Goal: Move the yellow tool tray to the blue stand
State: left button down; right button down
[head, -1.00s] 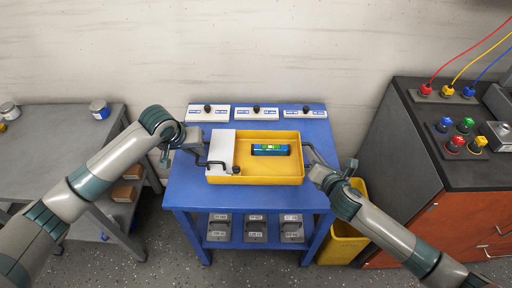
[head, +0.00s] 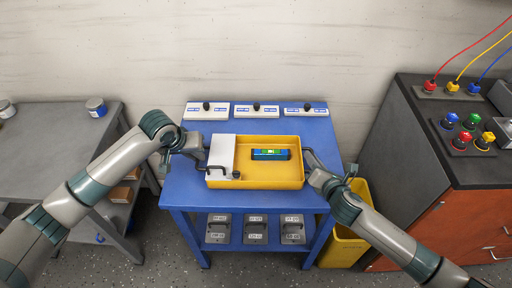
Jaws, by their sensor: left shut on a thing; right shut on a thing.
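The yellow tool tray (head: 270,183) is at the front middle of the blue stand's top (head: 182,187). It holds a white block-like panel (head: 220,155) on its left and a blue level with a green vial (head: 269,155) on its right. Dark handles stick out at both sides of the tray. My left gripper (head: 203,163) is shut on the left handle. My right gripper (head: 312,170) is shut on the right handle. The tray looks level; I cannot tell whether it touches the stand.
Several labelled white blocks with black knobs (head: 257,110) line the stand's back edge. Grey labelled weights (head: 255,229) sit on its lower shelf. A yellow bin (head: 342,250) stands at right, beside a black-topped cabinet (head: 400,140). A grey table (head: 50,140) is at left.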

pick_arm(q)
jog(key=shift+a+f+b, duration=0.1)
jog(key=shift+f+b, duration=0.25)
jog(key=shift+f, duration=0.15)
pick_arm(e)
jog(key=shift+w+d+f, duration=0.1)
jog(key=shift+f, duration=0.35)
pick_arm(q)
jog(key=c, duration=1.8)
grip_release()
jog(key=shift+c, duration=0.2)
pick_arm(e)
jog(key=c, duration=1.8)
grip_release()
jog(key=shift+c, duration=0.2)
pick_arm(q)
jog(key=shift+r, duration=0.1)
jog(key=shift+s+r, duration=0.1)
jog(key=shift+r, duration=0.05)
jog(key=v, duration=0.7)
jog(key=shift+r, duration=0.3)
pick_arm(e)
jog(key=shift+s, duration=0.25)
jog(key=v, duration=1.1)
jog(key=shift+s+r, duration=0.15)
jog(key=shift+s, duration=0.25)
